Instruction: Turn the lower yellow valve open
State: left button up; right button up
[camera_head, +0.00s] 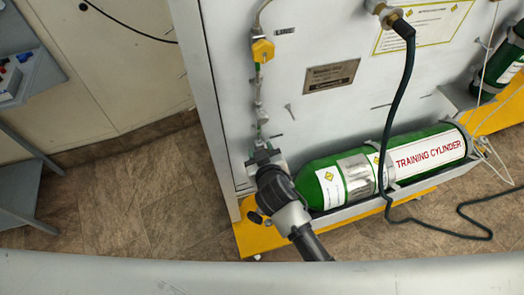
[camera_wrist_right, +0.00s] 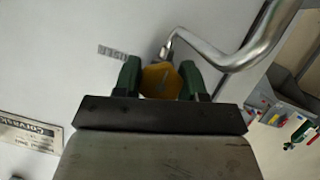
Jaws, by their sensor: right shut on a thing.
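The lower yellow valve (camera_wrist_right: 161,80) sits between the two green fingers of my right gripper (camera_wrist_right: 160,82) in the right wrist view, and the fingers are shut on it. A bent metal pipe (camera_wrist_right: 245,55) runs from just above the valve to the upper right. In the head view my right gripper (camera_head: 263,158) is at the lower left of the white panel, beside the end of the green cylinder, and hides the lower valve. An upper yellow valve (camera_head: 262,50) is above it on the same line. My left gripper is not in view.
A green training cylinder (camera_head: 425,156) lies on a yellow-edged base right of my gripper. A black hose (camera_head: 398,100) hangs down the panel and trails onto the floor. A grey shelf (camera_head: 25,70) stands at the left. The brown floor (camera_head: 130,200) between is clear.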

dwell(0.4)
jog(key=o, duration=0.9)
jog(key=shift+o, duration=0.2)
jog(key=p+v, duration=0.1)
jog(key=v, duration=1)
